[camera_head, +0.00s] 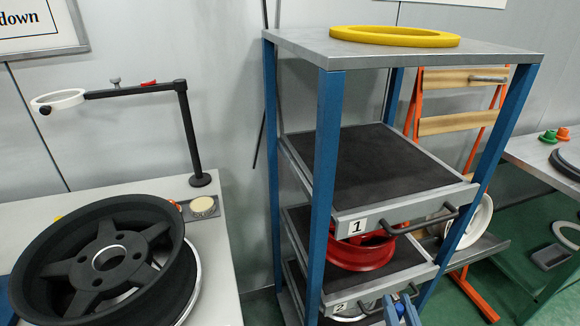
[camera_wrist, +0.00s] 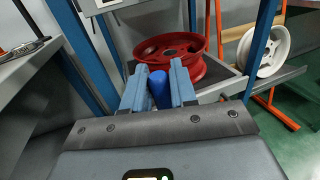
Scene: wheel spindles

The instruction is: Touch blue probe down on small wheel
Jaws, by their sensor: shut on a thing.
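My gripper (camera_wrist: 159,72) is shut on a blue probe (camera_wrist: 160,90), a short rounded cylinder between its two blue fingers. In the head view only the tips of my gripper (camera_head: 401,308) show, at the bottom edge in front of the shelf unit. A red wheel (camera_head: 362,253) lies on the shelf below the drawer marked 1; it also shows just beyond my fingertips in the wrist view (camera_wrist: 188,46). The probe and the red wheel look apart. A white wheel (camera_head: 472,222) leans on the orange rack at right. I cannot tell which wheel the task calls small.
The blue-framed shelf unit (camera_head: 328,150) stands ahead, with a yellow ring (camera_head: 395,36) on top and a projecting handle (camera_head: 420,220). A big black wheel (camera_head: 100,262) lies on the left table (camera_head: 222,290) beside a dark stand (camera_head: 190,130). Another bench is at right.

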